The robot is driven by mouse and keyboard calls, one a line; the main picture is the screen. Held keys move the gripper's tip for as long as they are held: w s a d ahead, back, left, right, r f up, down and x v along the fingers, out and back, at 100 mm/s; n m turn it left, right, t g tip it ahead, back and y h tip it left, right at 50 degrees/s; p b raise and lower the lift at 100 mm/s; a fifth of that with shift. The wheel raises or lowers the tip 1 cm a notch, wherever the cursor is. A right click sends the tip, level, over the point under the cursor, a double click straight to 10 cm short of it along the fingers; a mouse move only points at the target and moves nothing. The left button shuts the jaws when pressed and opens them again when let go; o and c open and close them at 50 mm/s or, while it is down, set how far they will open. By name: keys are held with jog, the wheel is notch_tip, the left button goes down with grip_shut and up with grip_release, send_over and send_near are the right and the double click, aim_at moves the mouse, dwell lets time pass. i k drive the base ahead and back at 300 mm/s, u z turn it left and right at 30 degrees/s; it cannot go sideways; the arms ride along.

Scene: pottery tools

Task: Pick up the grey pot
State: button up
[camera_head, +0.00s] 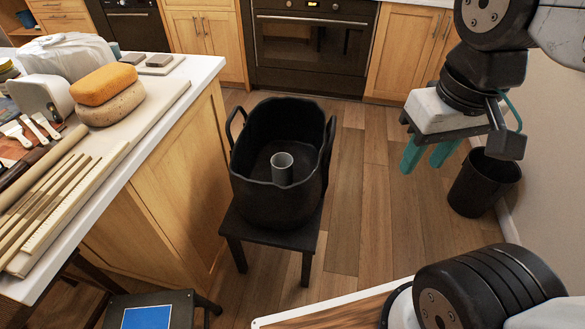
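A small grey cylindrical pot (283,170) stands upright inside a large black tub (249,199), near the middle of its floor. The tub has a handle on each side and high walls, and sits on a black stool (270,238). The pot's open top shows, and its base is partly in shadow. My gripper (427,160) hangs at the right, well apart from the tub, with two teal fingers pointing down. The fingers are spread with a gap between them and nothing in it.
A counter (160,110) at left holds sponges (103,85), wooden sticks and tools. A black bin (484,182) stands on the floor by the right wall. A low black stool with a blue square (147,318) is at the lower left. Wooden floor is clear right of the tub.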

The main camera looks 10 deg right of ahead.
aim_at(282, 163)
jog(key=z, duration=0.15)
jog(key=i, duration=0.95)
jog(key=u, duration=0.4)
